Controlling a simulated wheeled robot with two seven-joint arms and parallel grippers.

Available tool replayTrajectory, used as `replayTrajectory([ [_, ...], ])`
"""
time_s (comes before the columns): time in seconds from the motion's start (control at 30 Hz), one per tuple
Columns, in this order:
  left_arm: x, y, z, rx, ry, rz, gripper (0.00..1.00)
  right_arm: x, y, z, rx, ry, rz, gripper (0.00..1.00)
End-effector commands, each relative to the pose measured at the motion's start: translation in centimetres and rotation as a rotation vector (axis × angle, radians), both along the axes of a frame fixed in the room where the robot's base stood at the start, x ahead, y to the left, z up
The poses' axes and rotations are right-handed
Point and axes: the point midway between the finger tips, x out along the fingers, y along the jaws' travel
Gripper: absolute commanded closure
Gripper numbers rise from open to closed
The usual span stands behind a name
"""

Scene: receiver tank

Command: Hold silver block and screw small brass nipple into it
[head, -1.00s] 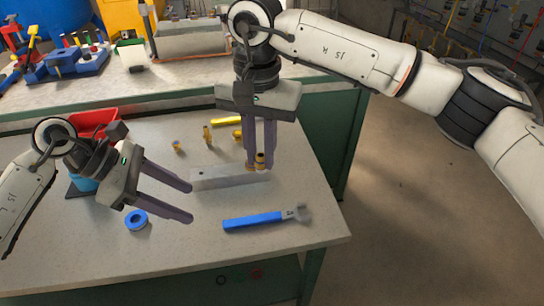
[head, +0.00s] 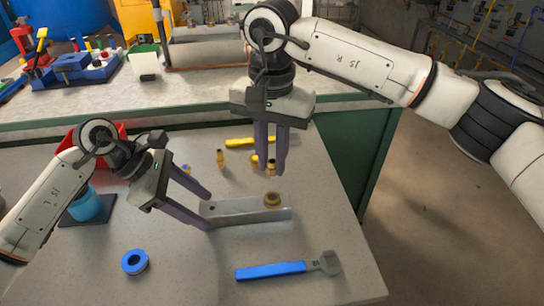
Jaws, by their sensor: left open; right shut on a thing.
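The silver block (head: 240,212) lies flat on the grey bench, with a dark hole near its left end. A brass fitting (head: 272,200) sits on the block's right end. My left gripper (head: 209,212) is open, its fingertips on either side of the block's left end; contact cannot be told. My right gripper (head: 272,172) points down above the block's right end, shut on a small brass piece, probably the brass nipple (head: 271,167). The piece is mostly hidden by the fingers and is apart from the fitting below it.
A blue-handled wrench (head: 285,268) and a blue ring (head: 135,262) lie in front. Behind the block are a loose brass fitting (head: 221,159) and a yellow tool (head: 249,142). A blue cup (head: 88,205) stands left.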

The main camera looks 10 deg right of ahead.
Motion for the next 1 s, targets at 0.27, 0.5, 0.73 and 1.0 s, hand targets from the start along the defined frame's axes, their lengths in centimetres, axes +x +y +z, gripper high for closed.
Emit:
replayTrajectory([
  [0.27, 0.0, -1.4, -2.2, -0.001, 0.001, -0.001, 0.45, 0.0, 0.0, -2.3, 0.0, 0.0, 0.0, 1.0],
  [0.5, 0.0, -1.6, -2.2, -0.001, 0.0, 0.0, 0.45, 0.0, 0.0, -2.3, 0.0, 0.0, 0.0, 1.0],
  [0.73, 0.0, -1.6, -2.2, -0.001, 0.001, -0.001, 0.64, 0.0, 0.0, -2.3, 0.0, 0.0, 0.0, 1.0],
  [1.0, 0.0, -1.6, -2.2, -0.001, 0.0, -0.001, 1.0, 0.0, 0.0, -2.3, 0.0, 0.0, 0.0, 1.0],
])
